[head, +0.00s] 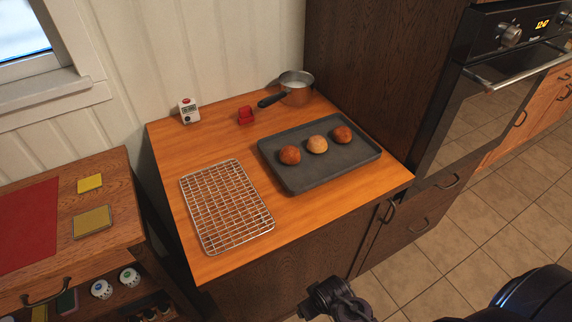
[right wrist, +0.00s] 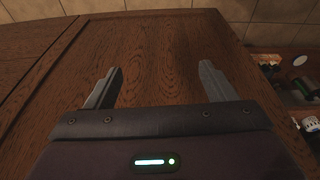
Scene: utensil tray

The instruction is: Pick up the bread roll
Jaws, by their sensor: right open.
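Three round bread rolls sit in a row on a dark grey baking tray (head: 305,181) on the wooden counter: a reddish-brown left roll (head: 289,155), a paler tan middle roll (head: 317,145) and a reddish-brown right roll (head: 342,133). My right gripper (right wrist: 160,85) is open and empty in the right wrist view, in front of brown wood panelling. In the head view part of my right arm shows at the bottom, below the counter's front edge and well apart from the rolls. My left gripper is not in view.
A wire cooling rack (head: 226,205) lies left of the tray. Behind are a saucepan (head: 295,90), a red object (head: 245,115) and a white timer (head: 188,110). A lower wooden cart (head: 118,205) stands left, an oven (head: 490,95) right. Bare counter surrounds the rack.

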